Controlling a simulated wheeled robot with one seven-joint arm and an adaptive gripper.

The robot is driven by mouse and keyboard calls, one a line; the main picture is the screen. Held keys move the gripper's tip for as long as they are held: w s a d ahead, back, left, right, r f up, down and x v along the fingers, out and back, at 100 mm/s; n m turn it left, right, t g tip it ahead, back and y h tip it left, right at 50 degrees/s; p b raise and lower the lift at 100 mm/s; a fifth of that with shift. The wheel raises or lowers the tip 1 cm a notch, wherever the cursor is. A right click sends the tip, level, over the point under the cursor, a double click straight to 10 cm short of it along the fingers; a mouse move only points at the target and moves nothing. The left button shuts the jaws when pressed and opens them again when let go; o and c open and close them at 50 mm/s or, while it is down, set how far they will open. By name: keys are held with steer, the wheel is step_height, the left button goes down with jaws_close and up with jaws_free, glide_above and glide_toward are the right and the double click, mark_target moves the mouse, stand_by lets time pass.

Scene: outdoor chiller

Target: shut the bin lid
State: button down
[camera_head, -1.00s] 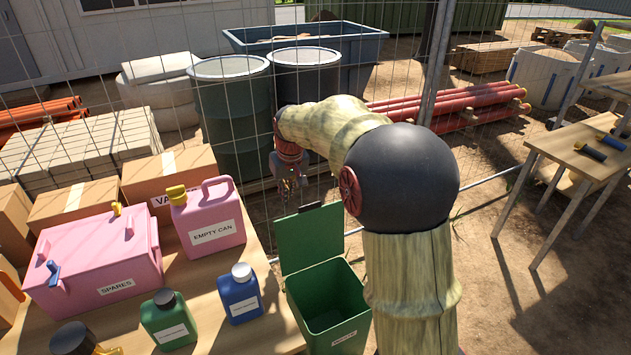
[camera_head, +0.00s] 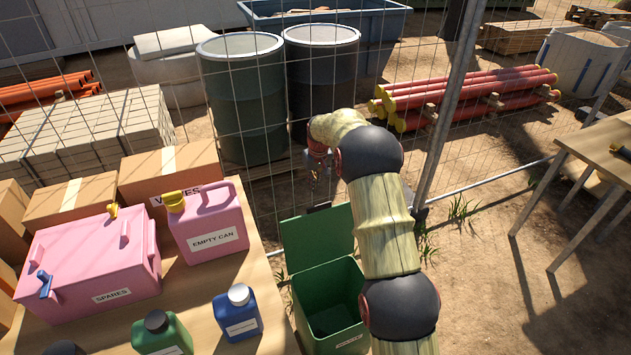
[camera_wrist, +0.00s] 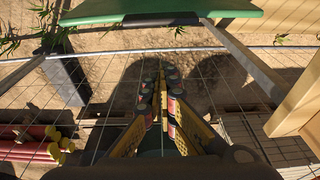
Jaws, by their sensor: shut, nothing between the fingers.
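The green bin (camera_head: 330,300) stands on the ground at the right end of the wooden table, its top open. Its green lid (camera_head: 318,238) is raised and stands upright at the bin's back edge. In the wrist view the lid (camera_wrist: 160,12) crosses the top of the picture. My gripper (camera_head: 320,185) is behind the lid, on the fence side, pointing down. The wrist view shows its fingers (camera_wrist: 160,85) together and empty, apart from the lid. The arm partly covers the bin's right side.
A wire fence (camera_head: 265,180) stands close behind the bin and gripper. The table (camera_head: 270,340) at left holds a pink spares box (camera_head: 90,265), a pink can (camera_head: 207,225), a green bottle (camera_head: 162,335) and a blue bottle (camera_head: 238,313). Open ground (camera_head: 490,300) lies to the right.

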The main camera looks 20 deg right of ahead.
steer(key=s+f+b, duration=0.1)
steer(key=f, duration=0.1)
steer(key=s+f+b, duration=0.1)
steer(key=s+f, duration=0.1)
steer(key=shift+f, duration=0.15)
stand_by(0.4)
steer(key=shift+b, duration=0.3)
